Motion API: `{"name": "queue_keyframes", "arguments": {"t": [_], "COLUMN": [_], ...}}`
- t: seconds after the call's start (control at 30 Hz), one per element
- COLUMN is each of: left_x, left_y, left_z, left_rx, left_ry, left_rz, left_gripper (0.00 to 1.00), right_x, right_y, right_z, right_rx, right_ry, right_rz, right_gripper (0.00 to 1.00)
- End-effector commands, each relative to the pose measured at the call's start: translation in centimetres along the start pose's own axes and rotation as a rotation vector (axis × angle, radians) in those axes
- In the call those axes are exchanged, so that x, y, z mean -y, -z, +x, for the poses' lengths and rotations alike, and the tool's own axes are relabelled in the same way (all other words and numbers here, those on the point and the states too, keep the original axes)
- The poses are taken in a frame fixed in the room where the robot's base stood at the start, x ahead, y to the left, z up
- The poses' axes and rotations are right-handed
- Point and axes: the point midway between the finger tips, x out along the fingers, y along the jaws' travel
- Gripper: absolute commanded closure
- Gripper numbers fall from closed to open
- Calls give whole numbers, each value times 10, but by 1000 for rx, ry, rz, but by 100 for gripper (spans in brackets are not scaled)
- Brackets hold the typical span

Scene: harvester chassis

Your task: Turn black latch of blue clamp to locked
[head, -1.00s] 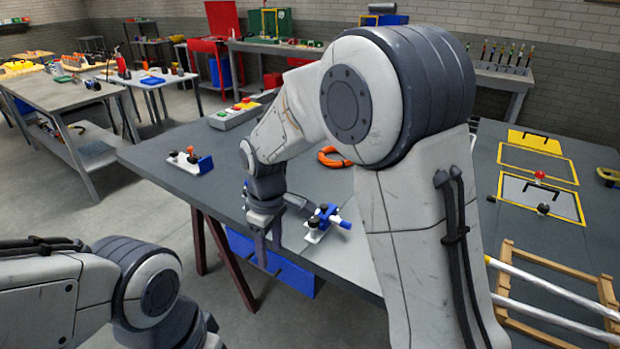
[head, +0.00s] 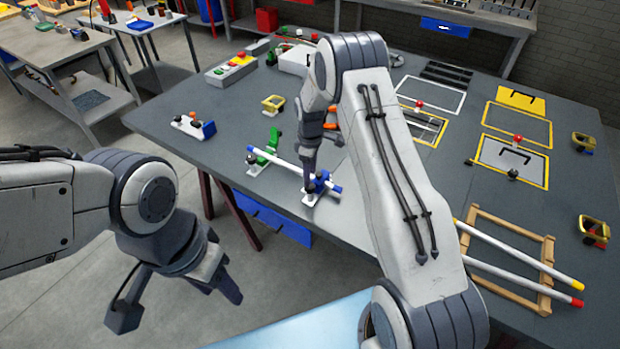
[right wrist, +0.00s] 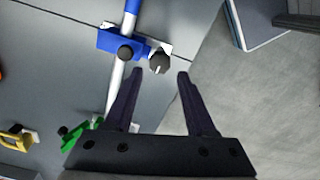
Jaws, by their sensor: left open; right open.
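The blue clamp (head: 322,183) stands near the table's front edge on a white base, with a white and blue rod (head: 293,165) lying through it. In the right wrist view the blue clamp (right wrist: 112,40) carries one black round part on its body. A second black knob (right wrist: 158,62) sits at its right side; I cannot tell its lock position. My right gripper (right wrist: 160,74) is open, with this knob just past and between its fingertips, apparently not gripped. In the head view my right gripper (head: 309,187) partly hides the clamp. My left gripper (head: 175,302) is open and empty, off the table.
A green clamp (head: 265,150) stands beyond the blue one, at the rod's other end. A blue-and-white fixture (head: 193,126) lies to the left. A wooden rack with white rods (head: 525,280) is at the right. The table's front edge is close to the blue clamp.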

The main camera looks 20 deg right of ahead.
Motion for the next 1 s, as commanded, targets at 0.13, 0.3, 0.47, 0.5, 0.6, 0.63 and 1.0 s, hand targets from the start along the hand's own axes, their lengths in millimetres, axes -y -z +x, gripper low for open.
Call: {"name": "queue_keyframes", "arguments": {"t": [0.13,0.3,0.47,0.5,0.6,0.63,1.0], "left_x": [-1,-1,-1,-1,-1,-1,-1], "left_y": [1,1,1,1,1,1,1], "left_z": [-13,-18,-19,-19,-19,-19,-18], "left_rx": [0,0,0,0,0,0,0], "left_ry": [0,0,0,0,0,0,0], "left_rz": [2,3,3,3,3,3,3], "left_gripper": [50,50,50,50,50,50,50], "right_x": [1,0,0,0,0,0,0], "right_y": [0,0,1,1,1,1,1], "right_z": [24,42,48,48,48,48,48], "right_rx": [2,0,-1,-1,-1,-1,-1], "right_ry": [4,1,-1,-1,-1,-1,-1], "right_rz": [0,0,0,0,0,0,5], "right_gripper": [44,44,44,44,44,44,100]}}
